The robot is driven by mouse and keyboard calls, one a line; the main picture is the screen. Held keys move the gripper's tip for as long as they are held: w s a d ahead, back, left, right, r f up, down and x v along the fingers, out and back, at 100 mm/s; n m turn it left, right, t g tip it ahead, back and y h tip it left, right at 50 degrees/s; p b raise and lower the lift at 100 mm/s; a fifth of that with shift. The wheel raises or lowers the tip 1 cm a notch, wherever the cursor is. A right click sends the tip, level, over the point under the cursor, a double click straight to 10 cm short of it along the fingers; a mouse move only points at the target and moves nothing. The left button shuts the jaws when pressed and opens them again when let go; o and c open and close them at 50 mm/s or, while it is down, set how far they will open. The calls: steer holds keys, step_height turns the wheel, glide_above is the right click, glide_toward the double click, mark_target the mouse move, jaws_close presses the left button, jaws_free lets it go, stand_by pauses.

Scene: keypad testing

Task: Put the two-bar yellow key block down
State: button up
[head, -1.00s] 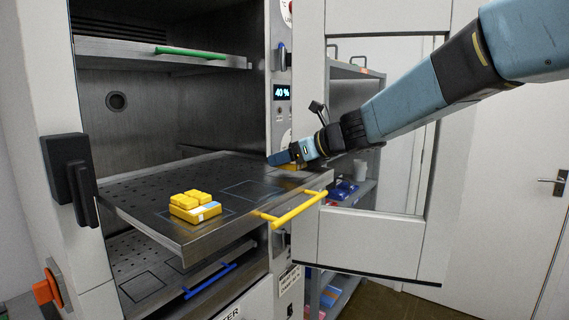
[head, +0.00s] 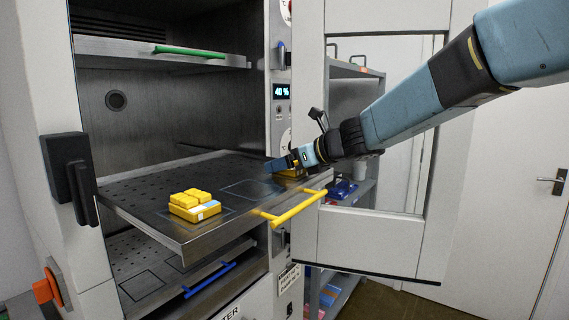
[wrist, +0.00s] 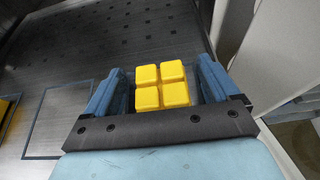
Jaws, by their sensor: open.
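A yellow key block (wrist: 162,86) with several raised square keys sits between the fingers of my gripper (wrist: 158,66) in the wrist view. My gripper is open, with a finger on each side of the block and gaps showing beside it. In the head view my gripper (head: 278,165) is low over the right part of the pulled-out perforated shelf (head: 150,190). Only a little of the block (head: 291,174) shows beneath it there. The block's bar marking is not visible.
A second yellow key block (head: 195,206) with a white and light-blue label stands at the shelf's front left. An empty outlined square (head: 252,189) lies between the two blocks. A yellow handle (head: 295,208) runs along the front edge. The open door (head: 375,240) stands at right.

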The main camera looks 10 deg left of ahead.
steer(key=shift+r, duration=0.1)
steer(key=shift+d+r, duration=0.1)
steer(key=v, duration=1.1)
steer(key=shift+s+d, duration=0.25)
steer(key=shift+d, duration=0.05)
steer(key=s+d+f+n+h, duration=0.4)
steer(key=s+d+n, duration=0.3)
steer(key=d, duration=0.2)
steer(key=s+d+f+n+h, duration=0.4)
steer(key=s+d+n, duration=0.3)
steer(key=d, duration=0.3)
steer(key=s+d+f+n+h, duration=0.4)
steer(key=s+d+n, duration=0.3)
steer(key=d, duration=0.3)
steer(key=shift+s+f+n+t, duration=0.3)
steer(key=shift+f+n, duration=0.1)
steer(key=shift+n, duration=0.4)
steer(key=shift+c, duration=0.3)
